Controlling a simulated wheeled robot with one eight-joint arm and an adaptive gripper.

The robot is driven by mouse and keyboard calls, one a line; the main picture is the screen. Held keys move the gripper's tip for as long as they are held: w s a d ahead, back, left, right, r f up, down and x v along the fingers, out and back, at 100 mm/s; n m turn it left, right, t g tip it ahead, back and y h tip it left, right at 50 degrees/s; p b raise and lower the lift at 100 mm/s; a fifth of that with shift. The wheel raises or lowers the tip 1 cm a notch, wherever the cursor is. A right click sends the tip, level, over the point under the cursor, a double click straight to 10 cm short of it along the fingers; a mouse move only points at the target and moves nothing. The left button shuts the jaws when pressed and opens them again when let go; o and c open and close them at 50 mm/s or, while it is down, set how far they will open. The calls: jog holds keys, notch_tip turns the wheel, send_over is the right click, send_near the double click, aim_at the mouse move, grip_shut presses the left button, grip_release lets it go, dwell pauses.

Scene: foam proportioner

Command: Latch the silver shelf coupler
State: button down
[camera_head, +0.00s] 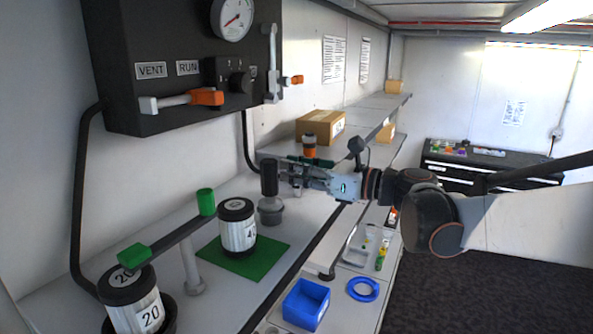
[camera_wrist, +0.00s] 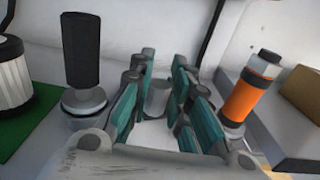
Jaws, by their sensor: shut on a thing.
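A silver fitting with a tall black grip (camera_head: 269,178) stands upright on the shelf; it looks like the silver shelf coupler, and its silver base (camera_head: 270,210) shows below. In the wrist view the same black grip (camera_wrist: 81,50) is left of my fingers, apart from them. My gripper (camera_head: 287,177) reaches in from the right, just beside the grip in the head view. In the wrist view the teal fingers of my gripper (camera_wrist: 160,92) are shut on a short grey cylinder (camera_wrist: 157,97). I cannot tell whether this cylinder is part of the coupler.
An orange-banded fitting (camera_wrist: 250,93) stands close to my right finger; the head view shows it (camera_head: 309,147) behind my gripper. A cardboard box (camera_head: 320,127) is farther back. A white canister (camera_head: 238,230) on a green mat (camera_head: 270,250) stands at front left.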

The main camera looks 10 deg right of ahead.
jog(key=m+t+h, duration=0.1)
jog(key=a+m+t+h, duration=0.1)
jog(key=t, duration=0.1)
jog(key=shift+w+a+m, duration=0.1)
jog(key=shift+m, duration=0.2)
jog(key=shift+w+a+m+t+h, duration=0.15)
jog(key=shift+m+t+h, duration=0.4)
jog(key=shift+h, duration=0.2)
jog(key=shift+w+a+m+t+h, duration=0.1)
jog(key=shift+m+t+h, duration=0.4)
jog(key=shift+h, duration=0.25)
jog(key=c, duration=1.5)
grip_release()
jog(key=shift+o, duration=0.2)
jog(key=v, duration=1.2)
